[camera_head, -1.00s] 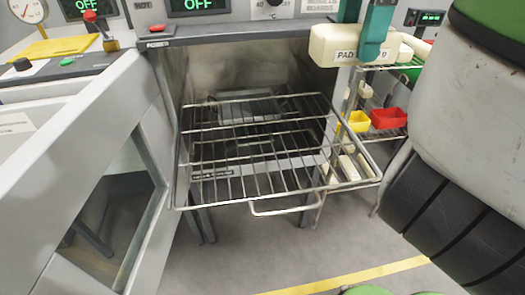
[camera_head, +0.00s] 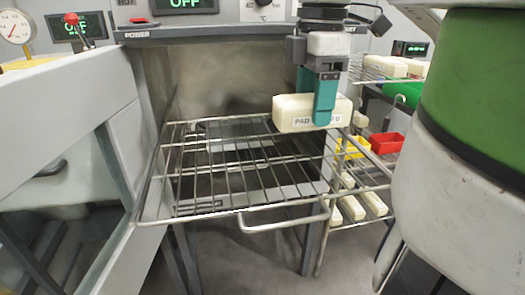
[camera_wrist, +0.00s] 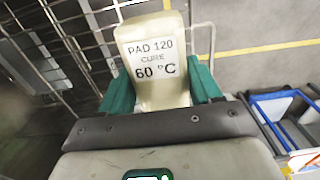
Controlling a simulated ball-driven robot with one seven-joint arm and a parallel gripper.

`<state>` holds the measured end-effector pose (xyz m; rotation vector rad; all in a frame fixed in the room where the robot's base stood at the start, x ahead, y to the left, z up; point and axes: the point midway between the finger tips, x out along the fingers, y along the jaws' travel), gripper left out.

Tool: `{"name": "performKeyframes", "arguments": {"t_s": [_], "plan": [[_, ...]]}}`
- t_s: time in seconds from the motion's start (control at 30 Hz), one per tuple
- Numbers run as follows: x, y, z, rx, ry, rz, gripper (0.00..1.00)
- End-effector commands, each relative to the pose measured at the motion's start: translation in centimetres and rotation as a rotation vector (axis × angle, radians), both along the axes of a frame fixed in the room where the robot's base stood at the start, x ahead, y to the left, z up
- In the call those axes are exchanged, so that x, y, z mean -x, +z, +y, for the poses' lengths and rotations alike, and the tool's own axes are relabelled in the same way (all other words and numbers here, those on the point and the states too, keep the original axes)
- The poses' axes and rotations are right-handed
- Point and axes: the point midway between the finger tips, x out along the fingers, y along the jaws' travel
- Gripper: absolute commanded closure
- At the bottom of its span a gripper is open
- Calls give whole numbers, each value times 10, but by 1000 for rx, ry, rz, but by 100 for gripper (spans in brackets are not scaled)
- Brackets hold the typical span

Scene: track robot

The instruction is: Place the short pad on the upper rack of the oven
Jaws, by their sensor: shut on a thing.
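A cream pad (camera_head: 291,112) is held between the green fingers of my gripper (camera_head: 325,102) in the head view. In the wrist view the pad (camera_wrist: 152,70) reads "PAD 120 CURE 60 °C" and sits between both green fingers (camera_wrist: 160,97). The pad is over the right side of the pulled-out wire rack (camera_head: 239,206); whether it touches the wires I cannot tell. The oven (camera_head: 215,80) is open, with the rack sticking out of it towards me. The rack's front handle (camera_head: 284,225) shows at the front.
The open oven door (camera_head: 60,130) stands at left. A shelf at right holds a yellow bin (camera_head: 352,148), a red bin (camera_head: 386,143), a green bin (camera_head: 403,94) and several cream pads (camera_head: 374,201). The rack's middle and left are bare.

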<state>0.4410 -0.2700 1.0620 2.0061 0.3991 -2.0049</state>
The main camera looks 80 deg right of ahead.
Motion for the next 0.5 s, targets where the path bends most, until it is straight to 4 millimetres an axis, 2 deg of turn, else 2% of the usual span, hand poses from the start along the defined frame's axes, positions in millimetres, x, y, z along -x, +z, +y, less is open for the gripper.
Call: {"name": "performKeyframes", "arguments": {"t_s": [0.03,0.2,0.3,0.5], "plan": [[-11,-9,-4,-1,3,3,66],[-46,-26,-20,0,2,3,66],[-58,-46,-25,0,1,3,66],[-76,-67,-34,0,0,0,66]]}}
